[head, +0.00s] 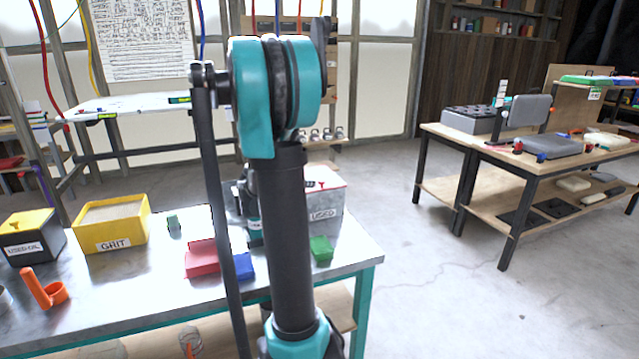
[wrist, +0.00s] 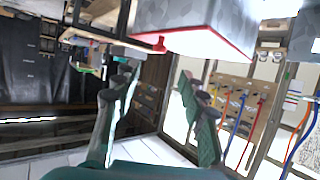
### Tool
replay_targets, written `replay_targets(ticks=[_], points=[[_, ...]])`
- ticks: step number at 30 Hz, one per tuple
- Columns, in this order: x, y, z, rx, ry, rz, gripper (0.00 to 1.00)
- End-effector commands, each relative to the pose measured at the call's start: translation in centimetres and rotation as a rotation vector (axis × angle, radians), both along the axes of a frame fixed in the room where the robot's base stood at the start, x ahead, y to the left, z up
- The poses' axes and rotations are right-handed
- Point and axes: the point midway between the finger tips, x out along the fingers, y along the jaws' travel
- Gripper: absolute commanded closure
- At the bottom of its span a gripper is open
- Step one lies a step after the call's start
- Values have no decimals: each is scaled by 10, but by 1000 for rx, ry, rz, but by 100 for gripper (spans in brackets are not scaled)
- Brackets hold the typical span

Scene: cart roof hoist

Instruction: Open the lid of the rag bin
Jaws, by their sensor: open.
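The rag bin (head: 327,207), a pale box labelled "USED", stands at the back right of the near bench, partly hidden by my arm. A small red piece shows on its top. In the wrist view a grey box (wrist: 195,15), apparently this bin, appears upside down with a red edge and a small red tab (wrist: 158,45). The lid looks closed. My gripper (wrist: 155,82) is open and empty, its two fingers spread apart. The tab shows between and beyond the fingertips, with no contact visible. In the head view my gripper is mostly hidden behind my arm, left of the bin.
The near bench (head: 150,285) also holds a yellow grit box (head: 112,235), a used-oil box (head: 30,238), an orange holder (head: 45,290), a red box (head: 200,258), a blue block (head: 244,266) and a green block (head: 321,248). Clear floor separates it from the right-hand tables (head: 560,165).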

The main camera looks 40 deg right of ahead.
Motion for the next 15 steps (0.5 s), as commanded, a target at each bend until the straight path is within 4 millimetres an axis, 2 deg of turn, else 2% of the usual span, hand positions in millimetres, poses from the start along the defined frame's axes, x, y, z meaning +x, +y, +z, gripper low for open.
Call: replay_targets(ticks=[3,15], points=[[9,-22,-10,1,-1,-3,58],[34,-85,-38,0,0,-1,58]])
